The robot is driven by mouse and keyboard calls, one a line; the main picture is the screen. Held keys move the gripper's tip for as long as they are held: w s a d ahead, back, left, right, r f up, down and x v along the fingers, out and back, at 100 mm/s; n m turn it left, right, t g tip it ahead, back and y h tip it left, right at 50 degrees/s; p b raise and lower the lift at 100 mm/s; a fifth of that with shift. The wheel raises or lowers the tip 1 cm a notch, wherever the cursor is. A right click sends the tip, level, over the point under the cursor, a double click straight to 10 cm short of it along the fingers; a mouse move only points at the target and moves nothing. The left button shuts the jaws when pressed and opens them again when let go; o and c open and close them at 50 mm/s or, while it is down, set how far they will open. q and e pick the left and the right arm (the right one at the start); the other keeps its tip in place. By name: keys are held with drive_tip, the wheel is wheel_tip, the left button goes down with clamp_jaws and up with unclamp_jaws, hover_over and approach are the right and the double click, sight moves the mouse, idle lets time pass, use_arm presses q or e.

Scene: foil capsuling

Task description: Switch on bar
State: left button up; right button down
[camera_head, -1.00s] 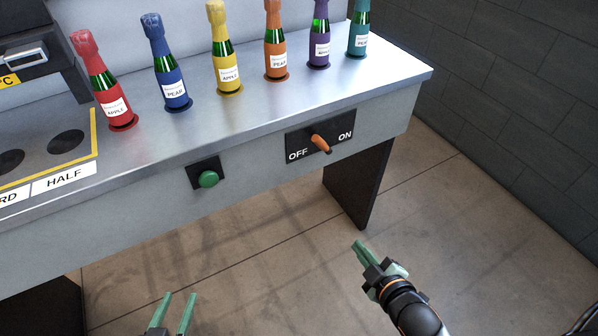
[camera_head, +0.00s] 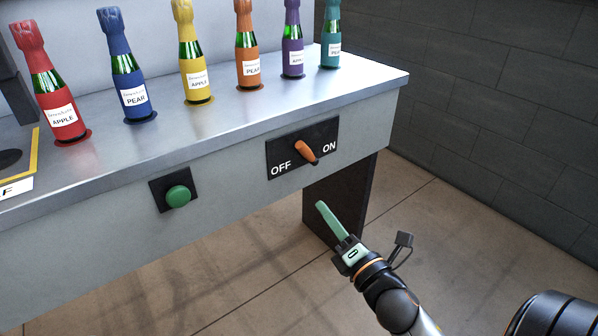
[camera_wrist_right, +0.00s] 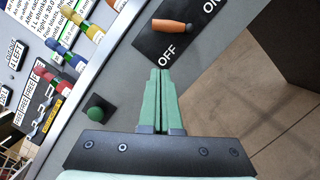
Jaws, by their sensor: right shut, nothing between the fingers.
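The bar switch is an orange lever (camera_head: 306,152) on a black panel (camera_head: 290,163) on the bench front, with OFF on its left and ON on its right. The lever sticks out between the two words; I cannot tell for sure which side it is set to. My right gripper (camera_head: 320,205) is shut and empty, below the panel and apart from the lever. In the right wrist view the shut green fingers (camera_wrist_right: 160,72) point toward the panel, with the lever (camera_wrist_right: 172,25) beyond their tips. My left gripper is out of view.
A green button (camera_head: 178,196) sits on the bench front left of the switch. Several colored-foil bottles, including a red one (camera_head: 55,95), stand on the bench top. A dark bench leg (camera_head: 350,190) stands behind my right gripper. Open floor lies in front.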

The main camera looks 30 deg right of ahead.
approach(303, 151)
drive_tip(key=w+a+f, duration=0.3)
drive_tip(key=w, duration=0.1)
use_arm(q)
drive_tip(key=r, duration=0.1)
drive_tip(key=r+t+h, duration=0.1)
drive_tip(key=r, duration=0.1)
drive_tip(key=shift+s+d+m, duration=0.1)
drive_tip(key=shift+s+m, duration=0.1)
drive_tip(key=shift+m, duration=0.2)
use_arm(e)
drive_tip(key=w+d+r, duration=0.2)
drive_tip(key=w+d, duration=0.1)
drive_tip(key=shift+r, duration=0.15)
